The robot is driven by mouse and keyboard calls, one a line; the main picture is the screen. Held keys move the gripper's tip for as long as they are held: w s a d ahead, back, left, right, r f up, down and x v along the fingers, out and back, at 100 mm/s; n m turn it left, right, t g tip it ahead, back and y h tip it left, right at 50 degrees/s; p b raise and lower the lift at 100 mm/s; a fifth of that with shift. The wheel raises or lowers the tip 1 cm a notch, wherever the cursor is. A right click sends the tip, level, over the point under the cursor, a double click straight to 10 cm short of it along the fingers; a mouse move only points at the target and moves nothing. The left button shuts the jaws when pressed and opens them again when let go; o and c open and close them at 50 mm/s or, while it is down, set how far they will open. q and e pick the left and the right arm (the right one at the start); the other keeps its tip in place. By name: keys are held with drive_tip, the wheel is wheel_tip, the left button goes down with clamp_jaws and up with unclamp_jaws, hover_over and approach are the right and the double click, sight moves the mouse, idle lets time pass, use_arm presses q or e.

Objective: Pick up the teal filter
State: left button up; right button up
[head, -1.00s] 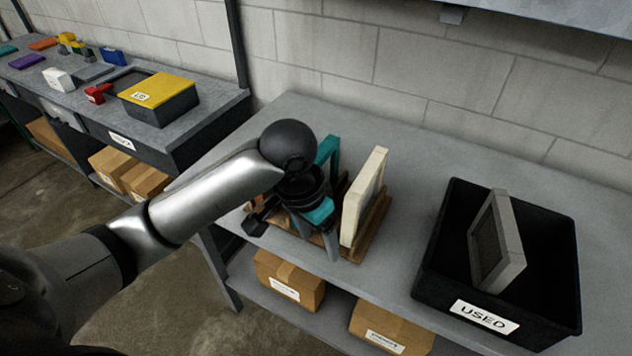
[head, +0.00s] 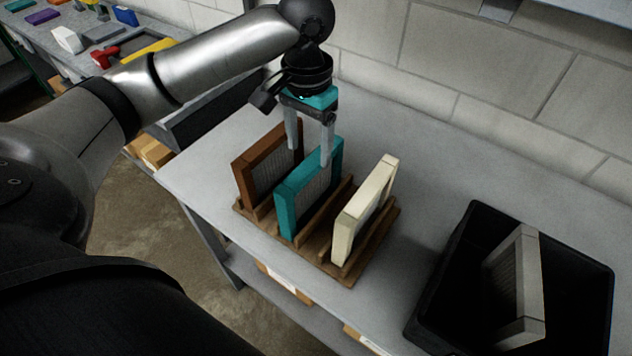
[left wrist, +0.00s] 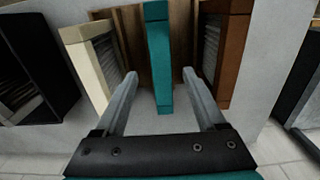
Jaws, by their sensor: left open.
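The teal filter (head: 308,190) stands upright in the middle of a wooden rack (head: 325,252), between a brown filter (head: 268,165) and a cream filter (head: 365,210). My left gripper (head: 308,158) is open, pointing down above the rack at the teal filter's far upper part. In the left wrist view the teal filter (left wrist: 159,55) shows as a narrow edge between the two open fingers (left wrist: 164,85), with a gap on each side. The cream filter (left wrist: 92,60) and brown filter (left wrist: 226,55) lie just outside the fingers. My right gripper does not show.
A black bin (head: 440,290) with a grey filter (head: 515,285) leaning in it stands at the right of the grey table (head: 425,165). A block wall (head: 430,50) runs behind. Another bench with small coloured items is at the upper left.

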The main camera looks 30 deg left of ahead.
sight(309, 166)
use_arm(q)
wheel_tip(309, 166, down, 7)
drive_tip(key=shift+s+r+b, duration=0.1)
drive_tip(key=shift+r+b, duration=0.1)
drive_tip(key=shift+b, duration=0.25)
drive_tip(key=shift+f, duration=0.45)
drive_tip(key=f, duration=0.3)
drive_tip(key=f+b, duration=0.1)
drive_tip(key=f, duration=0.1)
drive_tip(key=shift+w, duration=0.4)
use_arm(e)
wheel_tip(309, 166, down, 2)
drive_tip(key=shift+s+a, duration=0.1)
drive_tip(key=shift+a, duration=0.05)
use_arm(q)
drive_tip(key=shift+c, duration=0.2)
drive_tip(key=shift+r, duration=0.1)
clamp_jaws()
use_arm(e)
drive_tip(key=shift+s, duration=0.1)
